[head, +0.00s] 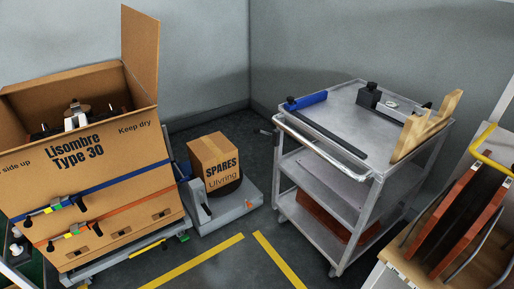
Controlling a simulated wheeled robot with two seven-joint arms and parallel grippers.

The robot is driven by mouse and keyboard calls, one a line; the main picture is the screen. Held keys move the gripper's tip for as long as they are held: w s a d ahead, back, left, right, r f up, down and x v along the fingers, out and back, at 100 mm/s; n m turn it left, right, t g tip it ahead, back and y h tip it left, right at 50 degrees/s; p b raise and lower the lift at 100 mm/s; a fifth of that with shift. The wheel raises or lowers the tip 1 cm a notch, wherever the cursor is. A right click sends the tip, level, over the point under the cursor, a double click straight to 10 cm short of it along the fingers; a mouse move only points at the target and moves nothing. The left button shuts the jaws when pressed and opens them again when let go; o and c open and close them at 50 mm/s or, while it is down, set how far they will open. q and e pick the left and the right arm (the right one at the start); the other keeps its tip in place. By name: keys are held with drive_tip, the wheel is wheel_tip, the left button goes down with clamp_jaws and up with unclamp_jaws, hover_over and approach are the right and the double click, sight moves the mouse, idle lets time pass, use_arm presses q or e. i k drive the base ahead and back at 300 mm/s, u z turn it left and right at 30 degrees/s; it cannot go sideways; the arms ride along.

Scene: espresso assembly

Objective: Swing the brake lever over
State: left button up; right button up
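No part is plainly marked as the brake lever. A thin yellow bar (150,247) shows low at the front edge of the trolley (95,268) under the big carton. A small green part (184,237) sits at the trolley's right corner. A short grey bar end (265,132) juts left of the metal cart. I cannot tell which of these is the lever. Neither gripper can be made out in the head view.
An open carton (60,185) with blue and orange straps stands at left. A SPARES box (214,162) sits on the low platform. The metal cart (330,130) carries a blue block, a black-headed tool and wooden pieces. A wooden stand (405,272) is at right. Yellow-lined floor lies between.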

sight(256, 130)
drive_tip(key=z, duration=0.25)
drive_tip(key=k, duration=0.4)
drive_tip(key=u, duration=1.4)
drive_tip(key=i, duration=1.05)
drive_tip(key=z, duration=0.7)
drive_tip(key=i, duration=0.75)
drive_tip(key=z, duration=0.6)
